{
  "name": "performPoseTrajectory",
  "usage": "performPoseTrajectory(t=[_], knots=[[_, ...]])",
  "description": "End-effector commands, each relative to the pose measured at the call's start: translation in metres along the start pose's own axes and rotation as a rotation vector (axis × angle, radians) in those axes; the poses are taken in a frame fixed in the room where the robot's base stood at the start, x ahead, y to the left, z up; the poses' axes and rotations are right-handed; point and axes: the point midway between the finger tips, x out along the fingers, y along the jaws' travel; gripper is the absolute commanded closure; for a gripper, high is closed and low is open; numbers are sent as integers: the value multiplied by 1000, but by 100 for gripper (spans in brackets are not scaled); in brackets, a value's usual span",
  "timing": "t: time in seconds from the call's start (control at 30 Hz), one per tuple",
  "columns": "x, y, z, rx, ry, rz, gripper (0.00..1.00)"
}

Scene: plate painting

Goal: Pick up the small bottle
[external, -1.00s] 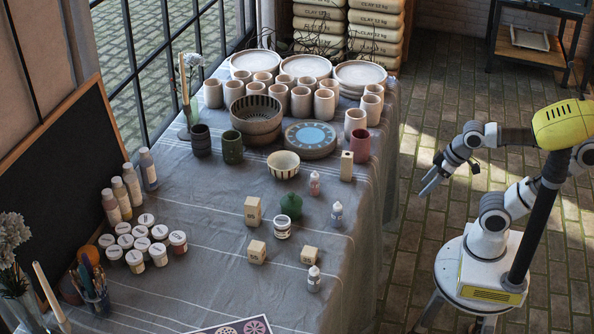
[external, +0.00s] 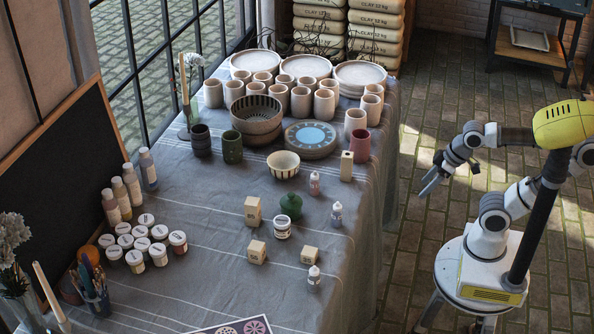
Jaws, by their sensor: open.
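Three small dropper-like bottles stand upright on the cloth-covered table (external: 215,270). One is pinkish (external: 314,185), one is white with a dark label (external: 337,214), and one is white (external: 314,278) nearer the front. I cannot tell which one the task means. My gripper (external: 430,184) is open and empty. It hangs beyond the table's right edge, to the right of all three bottles and apart from them.
Cups, plates and a tall block (external: 346,166) stand behind. The cloth near the right edge is mostly clear.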

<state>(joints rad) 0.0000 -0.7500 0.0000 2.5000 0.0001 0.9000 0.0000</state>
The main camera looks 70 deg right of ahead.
Motion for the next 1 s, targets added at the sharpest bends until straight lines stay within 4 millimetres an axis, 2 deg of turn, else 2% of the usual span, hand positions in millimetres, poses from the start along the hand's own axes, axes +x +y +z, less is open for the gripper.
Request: performPoseTrajectory(t=[0.13,0.27,0.43,0.6,0.77,1.0], knots=[[5,-3,3,29,-48,-19,25],[17,-12,13,120,-182,-80,25],[33,-34,28,309,-415,-207,25],[42,-57,34,521,-621,-348,25],[46,-77,28,738,-786,-492,25],[53,-93,-1,1097,-969,-724,25]])
